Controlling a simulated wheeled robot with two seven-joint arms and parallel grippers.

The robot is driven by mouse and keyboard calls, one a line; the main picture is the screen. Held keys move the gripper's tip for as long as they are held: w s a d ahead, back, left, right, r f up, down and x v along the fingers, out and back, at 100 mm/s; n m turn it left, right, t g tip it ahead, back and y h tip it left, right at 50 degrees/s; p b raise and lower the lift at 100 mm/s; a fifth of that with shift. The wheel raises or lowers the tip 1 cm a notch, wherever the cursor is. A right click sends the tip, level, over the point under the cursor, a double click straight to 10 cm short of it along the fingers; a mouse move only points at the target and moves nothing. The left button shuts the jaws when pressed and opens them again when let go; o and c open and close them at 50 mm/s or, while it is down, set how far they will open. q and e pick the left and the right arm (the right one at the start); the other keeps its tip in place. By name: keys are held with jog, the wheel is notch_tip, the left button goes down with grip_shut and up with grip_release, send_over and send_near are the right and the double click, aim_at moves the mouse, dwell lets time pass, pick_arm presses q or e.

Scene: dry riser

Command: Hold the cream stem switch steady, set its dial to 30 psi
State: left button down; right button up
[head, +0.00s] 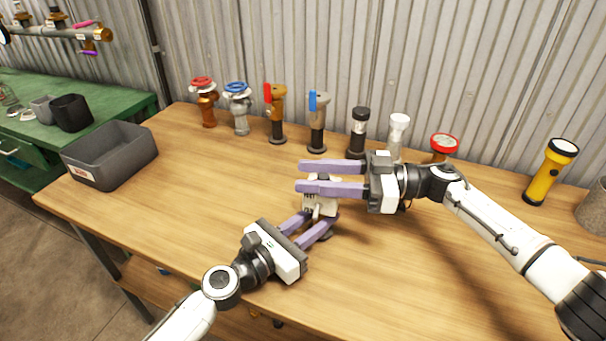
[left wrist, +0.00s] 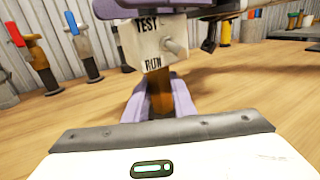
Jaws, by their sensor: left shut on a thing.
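The cream stem switch (head: 318,205) stands at the middle of the table, its box marked TEST and RUN with a small side lever in the left wrist view (left wrist: 165,42). My left gripper (head: 320,222) is shut on its brown stem (left wrist: 160,92), below the box. My right gripper (head: 302,176) reaches in from the right, just above and behind the box. Its two purple fingers are spread with a gap between them, and one crosses the box's top in the left wrist view. The dial and its reading are hidden.
A grey bin (head: 112,160) is at the left. The front table is clear.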

jog(key=shift+a, duration=1.05)
grip_shut()
jog(key=shift+w+t, duration=0.1)
jog(key=shift+t, duration=0.2)
